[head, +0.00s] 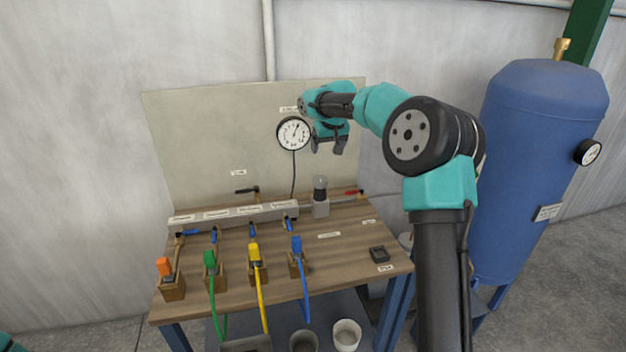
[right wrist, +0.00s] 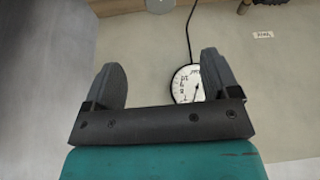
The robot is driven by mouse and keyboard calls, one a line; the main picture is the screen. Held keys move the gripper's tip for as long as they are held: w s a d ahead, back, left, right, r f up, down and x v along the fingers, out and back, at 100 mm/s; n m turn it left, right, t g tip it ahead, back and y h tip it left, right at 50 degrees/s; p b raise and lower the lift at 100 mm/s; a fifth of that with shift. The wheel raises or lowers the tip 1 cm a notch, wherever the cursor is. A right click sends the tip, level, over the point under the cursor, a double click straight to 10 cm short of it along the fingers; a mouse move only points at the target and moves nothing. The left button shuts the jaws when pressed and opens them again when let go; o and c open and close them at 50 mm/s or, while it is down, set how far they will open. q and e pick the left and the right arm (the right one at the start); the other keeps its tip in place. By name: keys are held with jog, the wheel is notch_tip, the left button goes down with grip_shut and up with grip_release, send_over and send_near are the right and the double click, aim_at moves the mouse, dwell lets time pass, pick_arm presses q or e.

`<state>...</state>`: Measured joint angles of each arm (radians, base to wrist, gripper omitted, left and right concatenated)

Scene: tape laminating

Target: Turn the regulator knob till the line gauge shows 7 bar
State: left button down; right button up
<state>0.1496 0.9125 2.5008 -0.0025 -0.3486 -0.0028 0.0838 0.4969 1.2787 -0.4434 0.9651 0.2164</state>
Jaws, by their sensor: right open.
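The line gauge (head: 294,133) is a white dial with a black rim on the upright board. Its needle points up and slightly right in the head view; its figures are too small to read there. It shows upside down and partly covered in the right wrist view (right wrist: 185,82). The regulator (head: 320,205) stands at the bench's back, a grey body with a dark rounded knob (head: 320,182) on top. My right gripper (head: 328,147) is open and empty, above the knob and right of the gauge. Its spread fingers show in the right wrist view (right wrist: 160,62).
A grey manifold (head: 232,217) with several blue-handled valves lies left of the regulator. Orange, green, yellow and blue connectors stand along the bench (head: 335,255) front. A small black tray (head: 379,254) sits at right. A blue tank (head: 535,170) with its own gauge (head: 588,152) stands beyond my right arm.

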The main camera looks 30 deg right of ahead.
aim_at(320, 178)
jog(key=shift+f, duration=0.1)
jog(key=x, duration=1.7)
jog(key=shift+f, duration=0.2)
jog(key=c, duration=0.9)
